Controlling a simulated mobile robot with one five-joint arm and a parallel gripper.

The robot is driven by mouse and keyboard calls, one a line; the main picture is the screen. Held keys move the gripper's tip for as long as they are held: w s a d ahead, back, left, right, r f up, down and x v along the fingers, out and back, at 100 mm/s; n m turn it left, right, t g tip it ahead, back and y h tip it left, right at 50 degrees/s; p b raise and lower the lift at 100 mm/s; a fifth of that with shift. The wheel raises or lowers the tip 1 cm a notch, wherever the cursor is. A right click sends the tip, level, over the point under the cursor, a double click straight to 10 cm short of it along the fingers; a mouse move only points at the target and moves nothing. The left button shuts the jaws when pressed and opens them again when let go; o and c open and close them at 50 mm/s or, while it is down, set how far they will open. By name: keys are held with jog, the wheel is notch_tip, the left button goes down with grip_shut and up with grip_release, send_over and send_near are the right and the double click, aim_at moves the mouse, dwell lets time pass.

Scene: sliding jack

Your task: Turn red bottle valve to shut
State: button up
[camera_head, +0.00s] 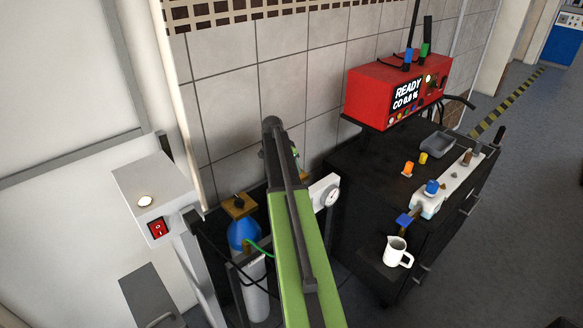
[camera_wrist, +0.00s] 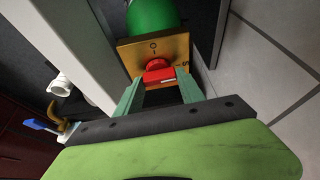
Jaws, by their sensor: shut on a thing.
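The red bottle valve (camera_wrist: 157,65) is a red knob with a raised bar, on an orange marked plate (camera_wrist: 128,50). Behind the plate is the green top of a bottle (camera_wrist: 152,15). In the wrist view my gripper (camera_wrist: 160,82) has its two teal fingers on either side of the knob's bar, shut on it. The knob faces the wrist camera, and its lower edge lies between the fingertips. The plate carries small dark marks, including a ring above the knob. In the head view my green arm hides the valve and most of my gripper.
A blue-topped bottle (camera_head: 240,236) with its own tan plate (camera_head: 238,206) stands left of my arm. A grey post with a red switch (camera_head: 157,228) stands left. A black bench (camera_head: 345,180) carries a red machine (camera_head: 385,95).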

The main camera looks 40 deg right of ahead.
jog(key=shift+m, duration=0.3)
dwell(0.4)
jog(key=o, duration=1.4)
jog(key=shift+c, duration=0.2)
jog(key=shift+r, duration=0.1)
jog(key=p+v, duration=1.6)
jog(key=v, duration=0.1)
jog(key=shift+w, duration=0.15)
jog(key=shift+r, duration=0.15)
